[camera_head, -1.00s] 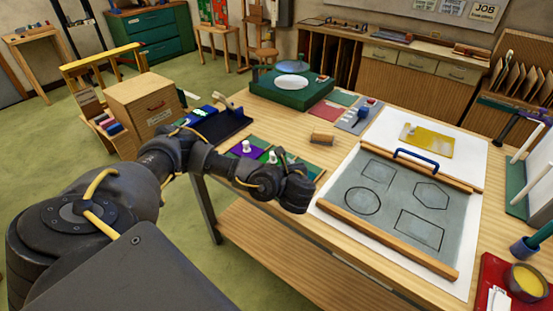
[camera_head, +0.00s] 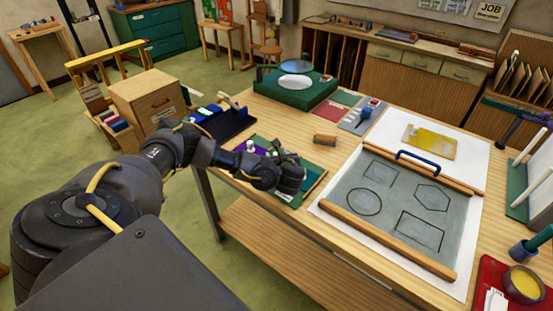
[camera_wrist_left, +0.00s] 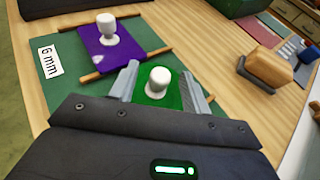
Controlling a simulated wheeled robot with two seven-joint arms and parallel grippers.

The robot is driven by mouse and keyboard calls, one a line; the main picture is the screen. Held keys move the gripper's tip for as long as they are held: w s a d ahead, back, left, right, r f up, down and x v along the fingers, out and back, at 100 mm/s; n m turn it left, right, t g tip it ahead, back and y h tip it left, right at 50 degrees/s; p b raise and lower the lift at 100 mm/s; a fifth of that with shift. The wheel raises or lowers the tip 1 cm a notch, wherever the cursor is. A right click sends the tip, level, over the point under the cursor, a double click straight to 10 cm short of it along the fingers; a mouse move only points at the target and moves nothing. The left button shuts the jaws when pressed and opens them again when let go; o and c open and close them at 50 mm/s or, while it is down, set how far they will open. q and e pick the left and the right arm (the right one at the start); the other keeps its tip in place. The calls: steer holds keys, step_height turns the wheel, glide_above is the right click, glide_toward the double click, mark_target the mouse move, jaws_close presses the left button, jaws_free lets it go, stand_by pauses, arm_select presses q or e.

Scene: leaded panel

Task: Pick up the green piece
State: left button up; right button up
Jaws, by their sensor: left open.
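The green piece (camera_wrist_left: 149,99) with a white knob (camera_wrist_left: 158,81) on it lies on the green board marked "6 mm" (camera_wrist_left: 70,75), seen in the left wrist view. My left gripper (camera_wrist_left: 159,82) is open, with one finger on each side of the green piece and its knob. I cannot tell whether the fingers touch it. In the head view my left gripper (camera_head: 290,178) is over the near part of the green board (camera_head: 312,184), and hides the green piece. My right gripper is not in view.
A purple piece (camera_wrist_left: 98,47) with a white knob lies beside the green piece. A wooden block (camera_wrist_left: 268,66) stands to the right. The grey panel with drawn shapes (camera_head: 395,200) has wooden bars along its edges. Bare tabletop (camera_head: 300,115) shows behind the board.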

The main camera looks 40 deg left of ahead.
arm_select(q)
steer(key=c, duration=0.9)
steer(key=shift+r+b, duration=0.35)
steer(key=shift+r, duration=0.15)
steer(key=shift+r+b, duration=0.45)
steer(key=shift+r, duration=0.5)
steer(key=s+d+r+p, duration=0.1)
steer(key=s+r+p, duration=0.2)
steer(key=s+p, duration=0.1)
steer(key=s+d+r+p, duration=0.2)
steer(key=s+r+p, duration=0.1)
steer(key=s+p, duration=0.2)
steer(key=s+d+r+p, duration=0.1)
steer(key=s+r+p, duration=0.3)
steer(key=shift+s+d+p, duration=0.15)
steer(key=shift+p, duration=0.15)
